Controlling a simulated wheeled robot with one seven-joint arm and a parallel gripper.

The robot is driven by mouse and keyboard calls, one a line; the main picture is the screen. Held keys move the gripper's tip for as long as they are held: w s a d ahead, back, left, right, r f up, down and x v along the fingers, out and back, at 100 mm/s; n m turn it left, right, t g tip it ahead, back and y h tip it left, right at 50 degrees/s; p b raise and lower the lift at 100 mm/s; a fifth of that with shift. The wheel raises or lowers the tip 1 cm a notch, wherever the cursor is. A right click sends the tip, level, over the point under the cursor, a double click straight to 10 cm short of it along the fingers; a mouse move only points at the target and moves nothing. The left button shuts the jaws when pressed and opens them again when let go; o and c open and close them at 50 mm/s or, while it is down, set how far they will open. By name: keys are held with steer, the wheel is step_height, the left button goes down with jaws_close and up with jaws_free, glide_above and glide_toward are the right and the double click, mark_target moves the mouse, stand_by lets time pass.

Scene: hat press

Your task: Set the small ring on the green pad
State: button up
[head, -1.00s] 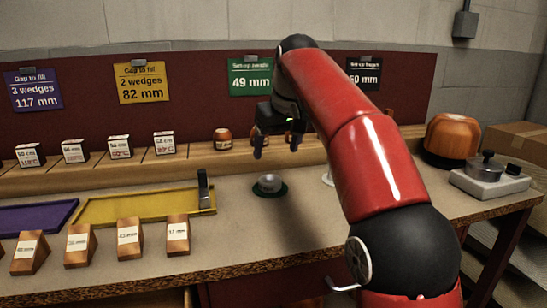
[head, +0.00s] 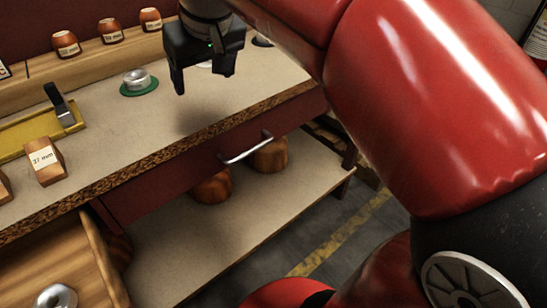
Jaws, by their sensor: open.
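The green pad (head: 124,92) lies on the workbench, left of my gripper. A silvery round metal piece, seemingly a ring (head: 137,77), sits on the pad, with the green rim showing around it. My gripper (head: 204,82) is open and empty, with its fingers pointing down above the bench, right of the pad and apart from it. I cannot tell ring sizes exactly.
A white disc (head: 205,65) is partly hidden behind my gripper. A yellow tray (head: 30,135) and a 37 mm wedge (head: 44,162) are at left. A drawer handle (head: 247,147) juts from the bench front. The bench middle is clear.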

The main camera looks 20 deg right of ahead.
steer(key=s+d+f+m, duration=0.1)
steer(key=s+d+f, duration=0.1)
steer(key=s+f, duration=0.6)
steer(key=s+d+f+m+h, duration=0.1)
steer(key=s+d+f, duration=0.2)
steer(key=s+f, duration=0.5)
steer(key=shift+d+f, duration=0.35)
